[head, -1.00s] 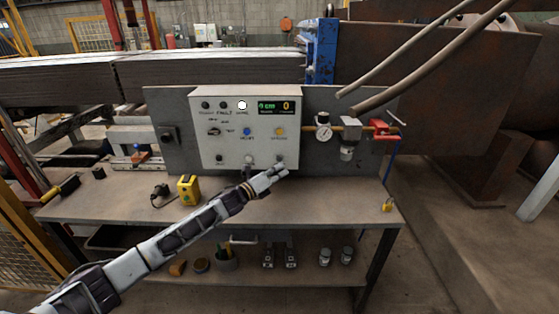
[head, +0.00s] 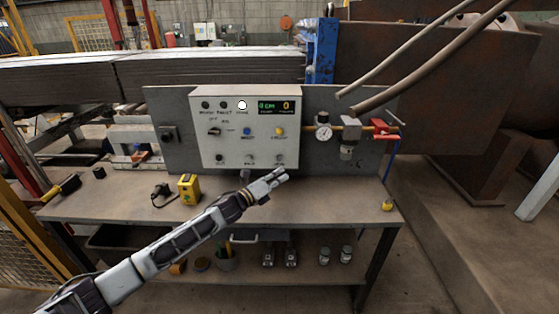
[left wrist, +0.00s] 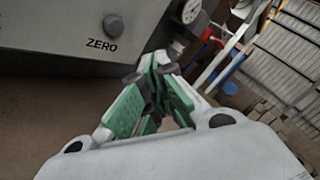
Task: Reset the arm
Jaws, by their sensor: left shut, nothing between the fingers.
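My left gripper (head: 280,178) is just below the lower right edge of the white control panel (head: 205,120), over the bench. Its fingers are together with nothing between them. In the left wrist view the green-padded fingers (left wrist: 160,85) meet at their tips, apart from the panel. The ZERO label (left wrist: 101,44) and a dark knob (left wrist: 114,26) show there beyond the fingers. My right gripper is not in view.
The panel stands on a metal workbench (head: 330,200). A yellow box (head: 189,188) lies left of my gripper. A pressure gauge (head: 324,132) and red valve (head: 384,130) are to the right. Several small items sit on the lower shelf. The bench's front right is mostly clear.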

